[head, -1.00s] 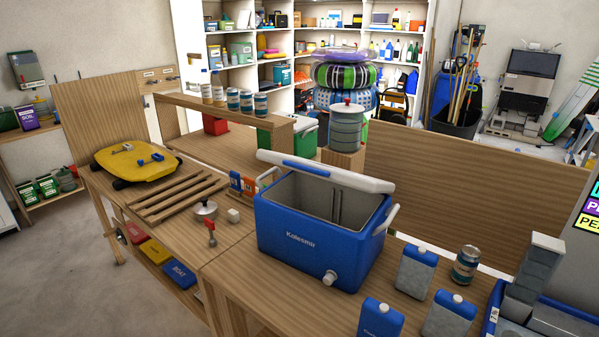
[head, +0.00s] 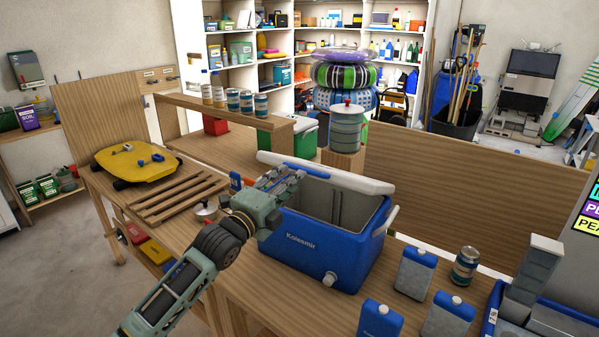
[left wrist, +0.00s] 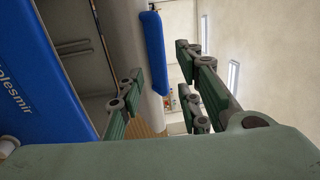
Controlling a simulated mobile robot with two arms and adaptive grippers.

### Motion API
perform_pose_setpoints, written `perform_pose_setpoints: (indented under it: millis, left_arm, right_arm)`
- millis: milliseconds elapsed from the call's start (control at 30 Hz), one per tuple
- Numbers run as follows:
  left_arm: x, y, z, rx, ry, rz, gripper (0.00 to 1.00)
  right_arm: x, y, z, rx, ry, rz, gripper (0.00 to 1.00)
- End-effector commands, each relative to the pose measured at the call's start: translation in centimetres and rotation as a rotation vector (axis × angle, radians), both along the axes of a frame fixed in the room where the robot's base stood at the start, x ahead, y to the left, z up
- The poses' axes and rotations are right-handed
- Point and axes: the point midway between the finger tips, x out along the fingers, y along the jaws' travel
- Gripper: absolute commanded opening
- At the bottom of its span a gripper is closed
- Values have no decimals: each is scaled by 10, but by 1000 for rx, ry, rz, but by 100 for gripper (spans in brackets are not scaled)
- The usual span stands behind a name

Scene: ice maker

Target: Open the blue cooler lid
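The blue cooler (head: 318,248) stands on the wooden bench, and its grey inside shows from above. Its white lid (head: 352,180) with a blue panel is raised along the back rim. My left gripper (head: 285,180) is over the cooler's left end, close to the lid, and covers part of that end. In the left wrist view, the gripper's fingers (left wrist: 160,95) are apart. The lid's blue panel (left wrist: 154,50) and white edge show in the space between them, with no clear contact. The cooler's blue wall (left wrist: 38,75) is at left. My right gripper is not in view.
Blue ice packs (head: 416,270) and a can (head: 465,265) stand right of the cooler. A drink dispenser (head: 346,130) is behind the lid. Wooden slats (head: 175,197) and a small pot lie to the left.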

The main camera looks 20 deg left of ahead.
Motion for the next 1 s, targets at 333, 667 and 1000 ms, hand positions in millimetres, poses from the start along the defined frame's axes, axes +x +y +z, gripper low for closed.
perform_pose_setpoints:
  millis: [333,667,1000]
  left_arm:
    - [43,-12,6,-3,1,0,32]
    - [51,-15,5,-1,1,0,32]
    - [50,-15,5,-1,1,0,12]
  right_arm:
    - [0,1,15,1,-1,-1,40]
    - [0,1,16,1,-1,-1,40]
    - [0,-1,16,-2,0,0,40]
